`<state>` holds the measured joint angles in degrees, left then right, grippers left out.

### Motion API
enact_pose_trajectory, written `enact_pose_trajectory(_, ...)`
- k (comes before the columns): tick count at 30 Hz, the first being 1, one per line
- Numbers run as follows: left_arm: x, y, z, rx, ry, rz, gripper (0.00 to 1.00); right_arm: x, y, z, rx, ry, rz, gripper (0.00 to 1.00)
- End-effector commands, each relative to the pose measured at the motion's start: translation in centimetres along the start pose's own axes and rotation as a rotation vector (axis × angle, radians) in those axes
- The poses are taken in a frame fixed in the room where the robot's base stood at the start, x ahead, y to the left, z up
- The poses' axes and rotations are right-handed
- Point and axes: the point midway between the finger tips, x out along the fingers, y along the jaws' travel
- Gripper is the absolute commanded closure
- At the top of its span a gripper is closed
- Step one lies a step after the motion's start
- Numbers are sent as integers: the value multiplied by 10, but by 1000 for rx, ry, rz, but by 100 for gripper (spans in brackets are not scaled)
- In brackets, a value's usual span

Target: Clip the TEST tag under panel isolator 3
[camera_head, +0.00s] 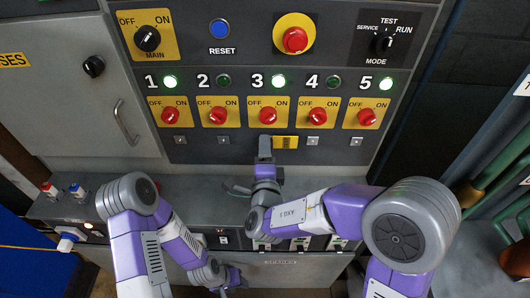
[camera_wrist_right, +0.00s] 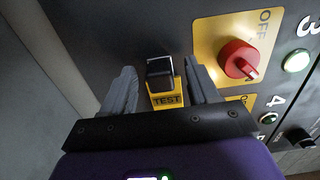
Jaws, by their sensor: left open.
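The yellow TEST tag (camera_head: 286,142) is at the panel just below isolator 3 (camera_head: 268,115), its length reaching towards isolator 4. In the right wrist view the TEST tag (camera_wrist_right: 165,98) has a dark clip-like piece (camera_wrist_right: 160,70) at its far end. My right gripper (camera_head: 265,148) is at the panel under isolator 3. Its fingers (camera_wrist_right: 165,85) stand apart on either side of the tag, with small gaps visible. The holder under isolator 3 is hidden, so I cannot tell whether the tag is clipped. My left gripper (camera_head: 232,279) is open, low in front of the lower cabinet.
Isolators 1 to 5 have red knobs on yellow plates; lamps 1, 3 and 5 glow green, 2 and 4 are dark. A small holder (camera_head: 313,141) under isolator 4 is bare. A grey ledge (camera_head: 205,182) runs below the panel. A cabinet handle (camera_head: 125,122) projects at left.

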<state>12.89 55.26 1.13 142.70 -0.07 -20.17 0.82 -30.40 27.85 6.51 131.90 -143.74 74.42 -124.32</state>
Motion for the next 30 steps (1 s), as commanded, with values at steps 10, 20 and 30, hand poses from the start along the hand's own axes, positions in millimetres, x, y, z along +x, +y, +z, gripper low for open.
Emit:
enact_pose_trajectory(10,-1,0,0,0,0,0,57,-6,1,0,-2,-1,5,40)
enact_pose_trajectory(20,-11,4,0,0,0,0,57,-58,0,1,-3,-4,3,40)
enact_pose_trajectory(30,-12,5,1,0,0,0,57,-77,1,0,-1,0,2,40)
